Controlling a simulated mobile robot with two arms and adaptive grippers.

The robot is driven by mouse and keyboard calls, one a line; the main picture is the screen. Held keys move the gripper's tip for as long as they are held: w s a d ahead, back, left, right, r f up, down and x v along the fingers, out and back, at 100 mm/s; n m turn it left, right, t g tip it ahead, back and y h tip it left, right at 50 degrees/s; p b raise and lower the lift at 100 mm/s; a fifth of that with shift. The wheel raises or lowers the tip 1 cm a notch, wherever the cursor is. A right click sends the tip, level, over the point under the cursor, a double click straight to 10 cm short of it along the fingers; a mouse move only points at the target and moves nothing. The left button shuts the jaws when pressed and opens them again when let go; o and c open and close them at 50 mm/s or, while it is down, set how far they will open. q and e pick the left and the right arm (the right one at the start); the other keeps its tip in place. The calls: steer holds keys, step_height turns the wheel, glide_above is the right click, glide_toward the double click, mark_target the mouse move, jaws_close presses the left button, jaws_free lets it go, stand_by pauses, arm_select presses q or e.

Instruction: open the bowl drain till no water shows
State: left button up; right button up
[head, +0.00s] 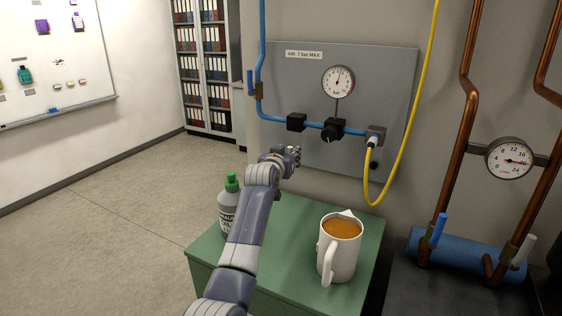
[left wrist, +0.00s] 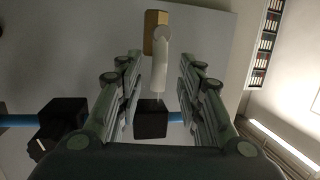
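The left gripper (head: 290,156) is in front of the grey air panel, just below the left black block (head: 297,122) on the blue pipe. It hides the bowl and drain area in the head view. In the left wrist view the two fingers of the left gripper (left wrist: 160,60) stand apart, one on each side of a white lever-like piece (left wrist: 160,70). This piece joins a brass-coloured body (left wrist: 152,32). The black block (left wrist: 151,118) is at the white piece's other end. No finger clearly touches it. I cannot make out a water level.
A green cabinet (head: 202,248) stands below, bearing a green-capped bottle (head: 228,215) and a white mug (head: 337,262). A black regulator (head: 332,130) with a gauge (head: 338,82) is right of the block. A yellow hose (head: 407,130) loops further right. Floor is clear at left.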

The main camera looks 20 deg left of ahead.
arm_select(q)
steer(key=s+r, duration=0.2)
steer(key=s, duration=0.9)
stand_by(0.5)
